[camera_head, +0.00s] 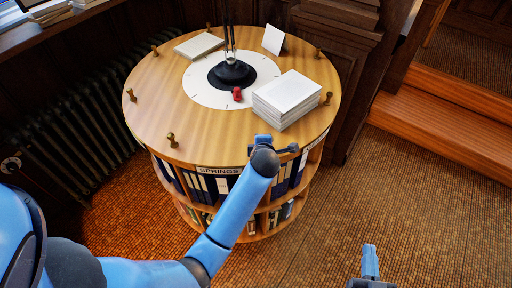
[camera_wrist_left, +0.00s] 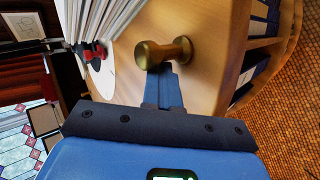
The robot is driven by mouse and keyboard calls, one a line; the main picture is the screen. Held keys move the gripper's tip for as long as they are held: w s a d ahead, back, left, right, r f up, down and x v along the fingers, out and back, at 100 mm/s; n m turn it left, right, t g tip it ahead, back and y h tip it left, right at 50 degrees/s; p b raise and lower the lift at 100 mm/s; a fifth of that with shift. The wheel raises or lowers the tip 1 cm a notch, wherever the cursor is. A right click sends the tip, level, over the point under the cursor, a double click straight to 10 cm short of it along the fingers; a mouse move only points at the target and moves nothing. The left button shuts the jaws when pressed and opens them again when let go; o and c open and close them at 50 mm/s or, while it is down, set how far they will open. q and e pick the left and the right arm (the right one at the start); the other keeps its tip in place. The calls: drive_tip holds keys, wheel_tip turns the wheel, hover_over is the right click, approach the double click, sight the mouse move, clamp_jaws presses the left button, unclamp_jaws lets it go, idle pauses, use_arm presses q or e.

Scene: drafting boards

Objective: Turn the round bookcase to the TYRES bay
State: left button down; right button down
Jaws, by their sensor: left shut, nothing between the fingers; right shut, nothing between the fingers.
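The round bookcase (camera_head: 160,88) has a wooden top with several brass knobs around its rim, one standing at the front left (camera_head: 172,141). Its front bay label reads SPRINGS (camera_head: 214,171); no TYRES label shows. My left gripper (camera_head: 264,139) is at the front rim. In the left wrist view its shut fingers (camera_wrist_left: 164,78) are close against a brass knob (camera_wrist_left: 180,50) with nothing between them; whether they touch it I cannot tell. My right gripper (camera_head: 370,262) is shut and empty, low at the bottom right, away from the bookcase.
On the top are a paper stack (camera_head: 288,98), a red object (camera_head: 237,94), a black lamp base (camera_head: 232,74), a book (camera_head: 198,46) and a white card (camera_head: 273,39). A radiator (camera_head: 75,140) stands left, wooden steps (camera_head: 440,125) right. Floor (camera_head: 420,205) at right is clear.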

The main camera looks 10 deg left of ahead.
sight(275, 141)
use_arm(q)
drive_tip(key=w+d, duration=0.1)
drive_tip(key=d+b, duration=0.1)
drive_tip(key=d, duration=0.1)
drive_tip(key=shift+w+d+f, duration=0.1)
drive_tip(key=shift+w+f, duration=0.05)
drive_tip(key=shift+w, duration=0.25)
drive_tip(key=shift+w+d+b, duration=0.2)
drive_tip(key=shift+d+b, duration=0.2)
drive_tip(key=shift+y, duration=0.3)
drive_tip(key=shift+s+a+n, duration=0.1)
drive_tip(key=shift+a+n, duration=0.15)
drive_tip(key=shift+n, duration=0.05)
drive_tip(key=shift+d, duration=0.1)
drive_tip(key=shift+r, duration=0.2)
drive_tip(key=shift+s+a+r+p, duration=0.4)
drive_tip(key=shift+a+r+p, duration=0.1)
drive_tip(key=shift+p, duration=0.05)
drive_tip(key=shift+r+p, duration=2.45)
drive_tip(key=shift+r, duration=1.5)
